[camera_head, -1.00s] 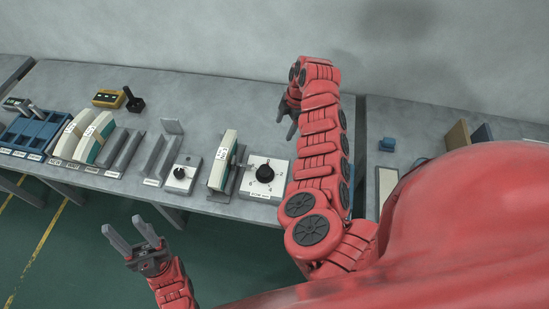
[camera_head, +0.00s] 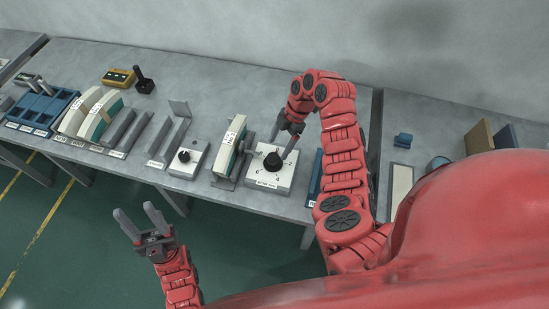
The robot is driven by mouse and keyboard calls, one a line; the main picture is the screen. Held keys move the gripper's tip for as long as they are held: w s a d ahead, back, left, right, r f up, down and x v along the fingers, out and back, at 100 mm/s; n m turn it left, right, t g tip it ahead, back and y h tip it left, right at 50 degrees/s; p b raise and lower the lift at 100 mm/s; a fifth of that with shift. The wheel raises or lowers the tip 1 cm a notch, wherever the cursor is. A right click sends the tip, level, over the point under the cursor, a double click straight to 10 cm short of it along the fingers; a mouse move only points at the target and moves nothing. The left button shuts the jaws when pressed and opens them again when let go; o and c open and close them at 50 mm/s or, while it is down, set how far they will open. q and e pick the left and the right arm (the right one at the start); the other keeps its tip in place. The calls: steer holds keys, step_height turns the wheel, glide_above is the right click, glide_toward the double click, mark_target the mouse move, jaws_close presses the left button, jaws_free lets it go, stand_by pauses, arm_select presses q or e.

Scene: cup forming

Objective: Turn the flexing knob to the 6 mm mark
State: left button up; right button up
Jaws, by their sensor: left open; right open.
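A white dial box (camera_head: 289,183) with a round black knob (camera_head: 274,161) stands near the front edge of the bench. Numbers 2, 4 and 6 show around the knob; its exact pointer setting is too small to read. My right gripper (camera_head: 282,146) is open and points down just behind and above the knob, its fingers around the far side of the dial box. I cannot tell whether it touches anything. My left gripper (camera_head: 136,210) is open and empty over the floor in front of the bench.
A smaller white box with a black knob (camera_head: 184,156) sits to the left. Between them stands a white and green panel (camera_head: 231,146) in a grey holder. Grey brackets (camera_head: 165,140), blue bins (camera_head: 45,110) and a yellow box (camera_head: 119,77) lie further left.

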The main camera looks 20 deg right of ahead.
mark_target(274, 156)
steer(key=b+x, duration=0.1)
steer(key=x, duration=0.4)
steer(key=shift+f+b, duration=0.1)
steer(key=shift+b, duration=0.3)
steer(key=shift+d, duration=0.1)
jaws_close()
